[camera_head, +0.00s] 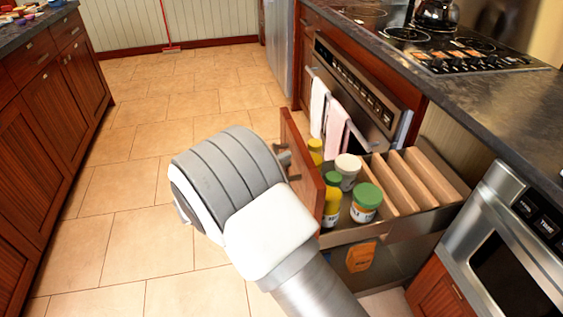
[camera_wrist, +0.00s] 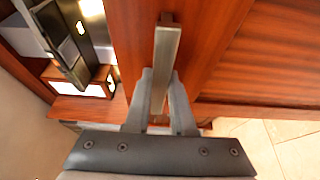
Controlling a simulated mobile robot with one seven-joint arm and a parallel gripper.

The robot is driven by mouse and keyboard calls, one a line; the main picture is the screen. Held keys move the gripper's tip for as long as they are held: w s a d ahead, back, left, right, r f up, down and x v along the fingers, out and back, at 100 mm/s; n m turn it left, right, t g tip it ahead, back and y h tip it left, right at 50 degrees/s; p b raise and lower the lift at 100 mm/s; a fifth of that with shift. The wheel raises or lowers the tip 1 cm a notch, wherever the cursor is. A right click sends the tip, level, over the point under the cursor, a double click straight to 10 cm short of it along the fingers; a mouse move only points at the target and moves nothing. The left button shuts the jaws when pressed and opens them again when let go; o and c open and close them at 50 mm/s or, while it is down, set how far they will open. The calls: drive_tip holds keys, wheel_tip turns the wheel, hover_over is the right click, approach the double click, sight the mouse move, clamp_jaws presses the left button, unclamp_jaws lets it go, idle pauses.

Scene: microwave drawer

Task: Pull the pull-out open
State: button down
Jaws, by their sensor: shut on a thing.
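The pull-out (camera_head: 395,230) stands well out from the counter in the head view, with its contents in plain sight. Its reddish wooden front (camera_head: 303,165) faces my arm. My gripper (camera_wrist: 160,82) is shut on the metal bar handle (camera_wrist: 166,50), with one finger on each side of it in the wrist view. In the head view my wrist hides most of the handle and the gripper.
The pull-out holds jars, including a green-lidded one (camera_head: 367,201), and wooden dividers (camera_head: 420,175). An oven with towels (camera_head: 318,105) stands behind it, a microwave (camera_head: 515,245) to the right. Tiled floor (camera_head: 150,130) is clear on the left, up to wooden cabinets (camera_head: 45,130).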

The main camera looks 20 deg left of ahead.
drive_tip(key=c, duration=0.8)
unclamp_jaws()
drive_tip(key=shift+o, duration=0.2)
drive_tip(key=p+v, duration=0.2)
drive_tip(key=v, duration=1.5)
drive_tip(key=shift+a, duration=0.25)
drive_tip(key=shift+s, duration=0.1)
